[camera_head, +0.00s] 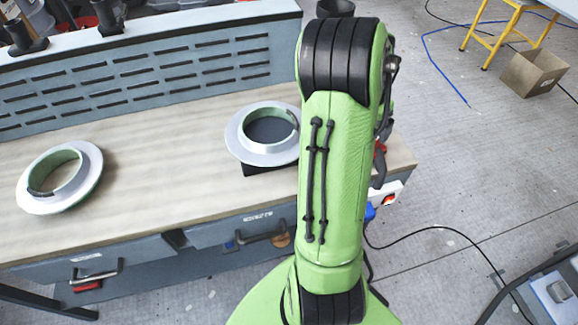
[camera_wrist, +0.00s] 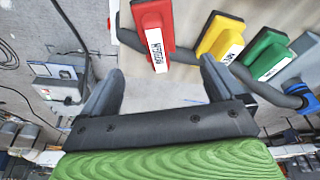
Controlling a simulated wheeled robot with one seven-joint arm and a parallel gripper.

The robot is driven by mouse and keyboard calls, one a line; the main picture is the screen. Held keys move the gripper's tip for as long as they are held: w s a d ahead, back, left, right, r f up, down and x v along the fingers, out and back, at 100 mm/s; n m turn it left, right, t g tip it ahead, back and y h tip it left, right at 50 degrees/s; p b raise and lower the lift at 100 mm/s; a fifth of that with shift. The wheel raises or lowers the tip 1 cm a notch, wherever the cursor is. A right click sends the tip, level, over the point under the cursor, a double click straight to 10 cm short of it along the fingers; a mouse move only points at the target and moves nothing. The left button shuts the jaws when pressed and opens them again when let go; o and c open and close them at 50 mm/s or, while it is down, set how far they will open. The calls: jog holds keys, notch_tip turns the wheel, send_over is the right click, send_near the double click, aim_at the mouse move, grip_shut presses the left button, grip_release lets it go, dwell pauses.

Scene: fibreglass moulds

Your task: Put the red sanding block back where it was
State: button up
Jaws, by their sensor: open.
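The red sanding block (camera_wrist: 153,28) shows at the top of the wrist view, with a white label on its lower end. It lies just past my open fingertips, roughly between their directions, and its top is cut off by the frame edge. My gripper (camera_wrist: 161,72) is open and nothing shows between its fingers. In the head view my own arm hides the gripper. A small bit of red shows at the arm's right edge there, but I cannot tell what it is.
A yellow block (camera_wrist: 219,37) and a green block (camera_wrist: 266,54) sit right of the red one, along a dark bar. In the head view, two ring moulds (camera_head: 62,178) (camera_head: 262,134) lie on the wooden bench (camera_head: 165,150). A cardboard box (camera_head: 534,73) stands on the floor.

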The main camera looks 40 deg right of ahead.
jog(key=w+a+r+n+t+y, duration=0.1)
jog(key=w+a+r+n, duration=0.15)
jog(key=a, duration=0.55)
jog(key=w+a+r+n+t, duration=0.2)
jog(key=a+r+n, duration=0.2)
jog(key=a, duration=0.4)
jog(key=w+a+r+n+t+y, duration=0.1)
jog(key=w+a+r+n, duration=0.2)
jog(key=a, duration=0.5)
jog(key=s+a+r+n+t+y, duration=0.1)
jog(key=s+a+r+n, duration=0.1)
jog(key=s+a+n, duration=0.7)
jog(key=s+a, duration=0.2)
jog(key=a, duration=0.3)
jog(key=shift+t, duration=0.4)
